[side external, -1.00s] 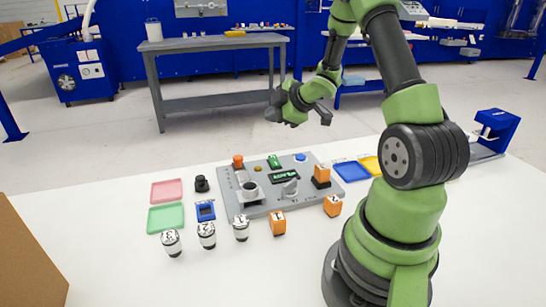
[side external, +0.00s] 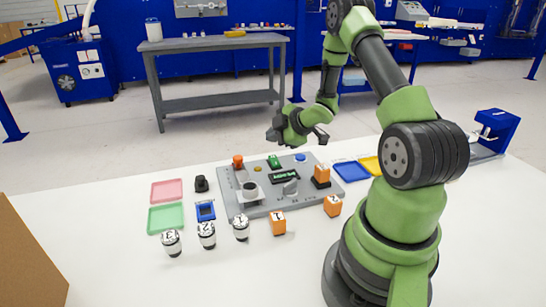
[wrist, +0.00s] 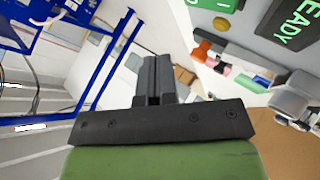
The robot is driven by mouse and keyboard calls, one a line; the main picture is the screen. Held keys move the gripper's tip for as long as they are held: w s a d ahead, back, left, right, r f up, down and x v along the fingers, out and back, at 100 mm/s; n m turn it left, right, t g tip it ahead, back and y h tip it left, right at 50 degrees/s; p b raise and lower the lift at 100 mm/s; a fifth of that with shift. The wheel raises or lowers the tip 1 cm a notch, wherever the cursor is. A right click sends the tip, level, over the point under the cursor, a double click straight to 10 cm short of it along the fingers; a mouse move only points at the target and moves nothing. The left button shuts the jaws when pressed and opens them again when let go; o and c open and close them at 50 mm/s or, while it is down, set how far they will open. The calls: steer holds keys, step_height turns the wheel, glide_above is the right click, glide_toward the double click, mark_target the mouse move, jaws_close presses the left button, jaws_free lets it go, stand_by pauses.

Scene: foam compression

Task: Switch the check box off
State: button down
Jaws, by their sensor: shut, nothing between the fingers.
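The check box is a grey panel (side external: 232,205) lying on the white table. It carries a lit display (side external: 285,177), a green switch (side external: 273,161), a grey rotary knob (side external: 290,188), an orange knob (side external: 238,161), a yellow button (side external: 258,168) and a blue button (side external: 300,157). An orange block stands at its right. In the wrist view the display (wrist: 291,22) reads "READY" in green, cut by the frame edge. My gripper (side external: 272,134) is above the far side of the panel, apart from it. Its fingers (wrist: 155,75) are shut and empty.
Several black-and-white cylinders (side external: 207,234) and orange blocks (side external: 278,223) stand in front of the panel. Pink (side external: 166,190), green (side external: 166,217), blue (side external: 350,172) and yellow trays lie beside it. A cardboard box (side external: 25,260) stands at the near left.

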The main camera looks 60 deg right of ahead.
mark_target(273, 159)
steer(key=shift+w+d+f, duration=0.1)
steer(key=shift+w+f, duration=0.05)
steer(key=shift+f, duration=0.75)
steer(key=shift+w+d+f, duration=0.1)
steer(key=shift+f, duration=0.8)
steer(key=shift+f, duration=0.1)
stand_by(0.6)
steer(key=shift+f, duration=0.3)
steer(key=shift+d+f, duration=0.1)
steer(key=shift+f, duration=0.25)
stand_by(0.5)
steer(key=shift+r, duration=0.15)
steer(key=shift+r, duration=0.65)
steer(key=shift+s+a+r, duration=0.1)
steer(key=shift+a+r, duration=0.05)
steer(key=shift+r, duration=0.65)
steer(key=shift+s+a+r, duration=0.1)
steer(key=shift+r, duration=0.75)
steer(key=shift+s+a+r, duration=0.1)
steer(key=shift+a+r, duration=0.05)
steer(key=shift+r, duration=0.65)
